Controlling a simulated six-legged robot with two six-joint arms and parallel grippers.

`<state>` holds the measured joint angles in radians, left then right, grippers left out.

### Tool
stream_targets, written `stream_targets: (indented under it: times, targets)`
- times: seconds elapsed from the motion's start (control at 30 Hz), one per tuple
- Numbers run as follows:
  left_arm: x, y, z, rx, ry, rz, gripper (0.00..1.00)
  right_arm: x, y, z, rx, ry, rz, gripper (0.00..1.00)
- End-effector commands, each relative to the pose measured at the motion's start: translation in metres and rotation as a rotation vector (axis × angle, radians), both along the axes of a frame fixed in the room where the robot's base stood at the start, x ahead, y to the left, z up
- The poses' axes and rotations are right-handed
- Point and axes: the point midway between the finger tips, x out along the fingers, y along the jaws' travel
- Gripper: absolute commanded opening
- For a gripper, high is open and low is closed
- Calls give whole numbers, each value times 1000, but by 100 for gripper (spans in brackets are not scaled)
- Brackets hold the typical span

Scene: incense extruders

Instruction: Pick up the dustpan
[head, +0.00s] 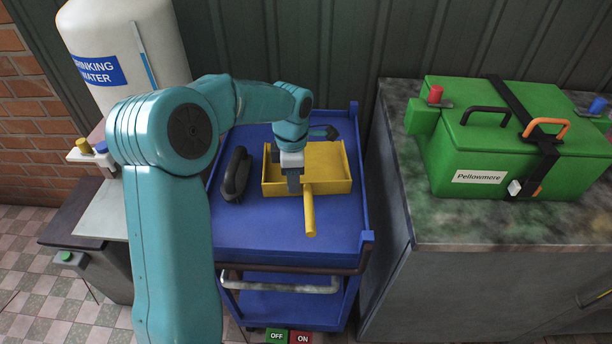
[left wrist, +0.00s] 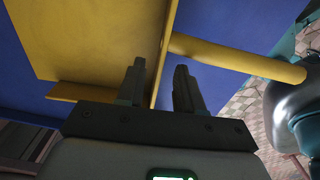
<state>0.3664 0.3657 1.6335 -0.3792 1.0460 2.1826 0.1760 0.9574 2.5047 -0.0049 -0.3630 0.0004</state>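A yellow dustpan (head: 328,165) lies on the blue cart's top, its round handle (head: 309,212) pointing toward the front. My left gripper (head: 294,184) is over the dustpan, pointing down, just left of where the handle joins the pan. In the left wrist view the two dark fingers (left wrist: 160,88) are apart, with the pan's yellow wall (left wrist: 163,50) showing between and beyond them. The handle shows to the right there (left wrist: 240,58). I cannot tell whether the fingers touch the wall. My right gripper is not in view.
A black brush (head: 236,173) lies left of the dustpan on the blue cart (head: 270,235). A dark tool head (head: 325,132) is behind the pan. A green box (head: 520,135) stands on the right counter, and a white water tank (head: 125,45) at the left.

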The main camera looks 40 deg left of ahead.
Motion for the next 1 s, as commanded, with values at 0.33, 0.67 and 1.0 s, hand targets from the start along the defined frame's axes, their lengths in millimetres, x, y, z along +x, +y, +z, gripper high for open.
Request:
stream_targets:
  times: [0.33,0.67,1.0]
  targets:
    - [1,0,-9,0,-1,0,30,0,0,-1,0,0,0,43]
    - [1,0,-8,1,-2,0,0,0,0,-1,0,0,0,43]
    - [2,1,11,2,-5,1,0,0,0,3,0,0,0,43]
